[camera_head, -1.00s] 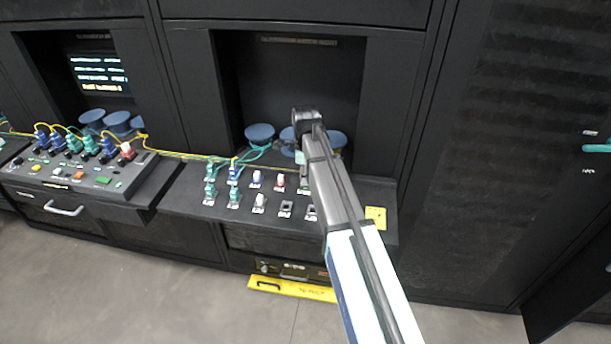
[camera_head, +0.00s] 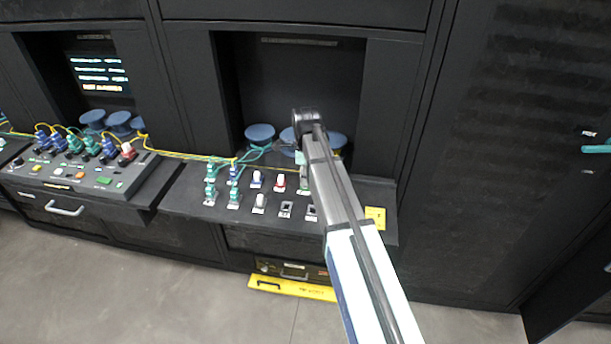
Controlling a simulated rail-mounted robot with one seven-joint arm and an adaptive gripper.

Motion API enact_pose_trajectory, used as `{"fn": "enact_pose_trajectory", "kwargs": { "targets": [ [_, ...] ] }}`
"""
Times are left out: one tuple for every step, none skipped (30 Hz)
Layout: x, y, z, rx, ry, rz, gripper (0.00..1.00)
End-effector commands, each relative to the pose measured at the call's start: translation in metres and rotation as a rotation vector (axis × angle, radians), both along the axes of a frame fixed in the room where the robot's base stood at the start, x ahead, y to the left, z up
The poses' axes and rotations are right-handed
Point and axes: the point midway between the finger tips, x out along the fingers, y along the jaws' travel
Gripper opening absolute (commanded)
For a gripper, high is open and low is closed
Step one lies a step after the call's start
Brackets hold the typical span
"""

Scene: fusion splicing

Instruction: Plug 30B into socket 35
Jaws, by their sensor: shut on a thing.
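My arm reaches in from the lower right, and its end hangs over the right part of the socket panel (camera_head: 215,217). My gripper (camera_head: 300,158) is small here and mostly hidden by my own wrist. It is shut on a plug, of which only a small teal patch shows; a teal cable (camera_head: 268,149) runs toward it from the blue spools. The panel holds two rows of sockets. Dark open sockets (camera_head: 286,208) show in the front row. I cannot read 30B or 35; my arm hides part of the right side.
Blue spools (camera_head: 259,134) stand in the recess behind the panel. A console (camera_head: 75,180) with cabled plugs and buttons is at left. A yellow label (camera_head: 375,217) lies at the panel's right end. Dark cabinet walls enclose the right. A yellow strip (camera_head: 290,289) lies below.

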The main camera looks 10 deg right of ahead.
Motion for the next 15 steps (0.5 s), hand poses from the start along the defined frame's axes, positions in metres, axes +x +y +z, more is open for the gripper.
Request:
{"fn": "enact_pose_trajectory", "kwargs": {
  "targets": [
    [0.0001, 0.0, 0.0, 0.0, 0.0, 0.0, 0.0],
    [0.0, 0.0, -0.0002, 0.0, 0.0, 0.0, 0.0],
    [0.0, 0.0001, -0.0002, 0.0, 0.0, 0.0, 0.0],
    [0.0, 0.0001, -0.0002, 0.0, 0.0, 0.0, 0.0],
    [0.0, 0.0, -0.0002, 0.0, 0.0, 0.0, 0.0],
    [0.0, 0.0, -0.0002, 0.0, 0.0, 0.0, 0.0],
    [0.0, 0.0, -0.0003, 0.0, 0.0, 0.0, 0.0],
    [0.0, 0.0, -0.0005, 0.0, 0.0, 0.0, 0.0],
    [0.0, 0.0, -0.0008, 0.0, 0.0, 0.0, 0.0],
    [0.0, 0.0, -0.001, 0.0, 0.0, 0.0, 0.0],
    [0.0, 0.0, -0.0014, 0.0, 0.0, 0.0, 0.0],
    [0.0, 0.0, -0.0019, 0.0, 0.0, 0.0, 0.0],
    [0.0, 0.0, -0.0024, 0.0, 0.0, 0.0, 0.0],
    [0.0, 0.0, -0.0029, 0.0, 0.0, 0.0, 0.0],
    [0.0, 0.0, -0.0037, 0.0, 0.0, 0.0, 0.0]
  ]
}}
